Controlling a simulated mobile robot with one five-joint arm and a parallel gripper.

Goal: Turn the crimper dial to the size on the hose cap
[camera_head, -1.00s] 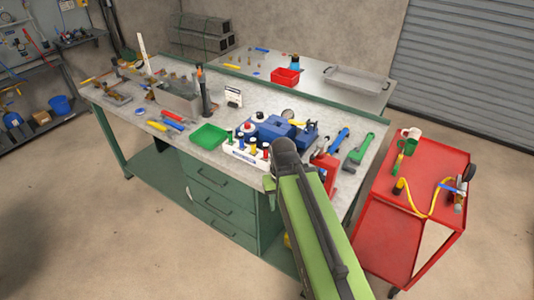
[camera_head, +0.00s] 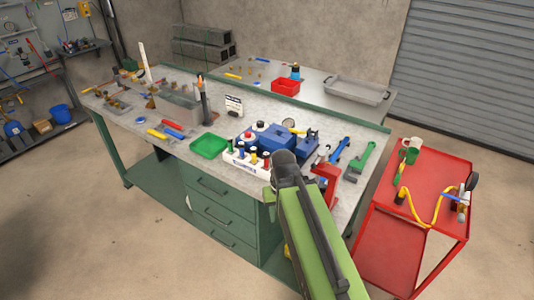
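A blue machine (camera_head: 276,138) with a round gauge (camera_head: 289,123) sits on the green-framed workbench, just beyond the end of my arm. It may be the crimper; I cannot make out its dial or any size marks. A yellow hose (camera_head: 418,218) lies curved on the red cart at right, with a dark end piece (camera_head: 401,197) that may be its cap. Any size on it is too small to read. My green arm link rises from the bottom to a dark joint in front of the bench. My gripper's fingers do not show.
A white rack (camera_head: 243,163) of coloured-top pieces and a green tray (camera_head: 209,145) stand left of the machine. The red cart (camera_head: 398,259) stands close right of the bench. Floor at front left is clear.

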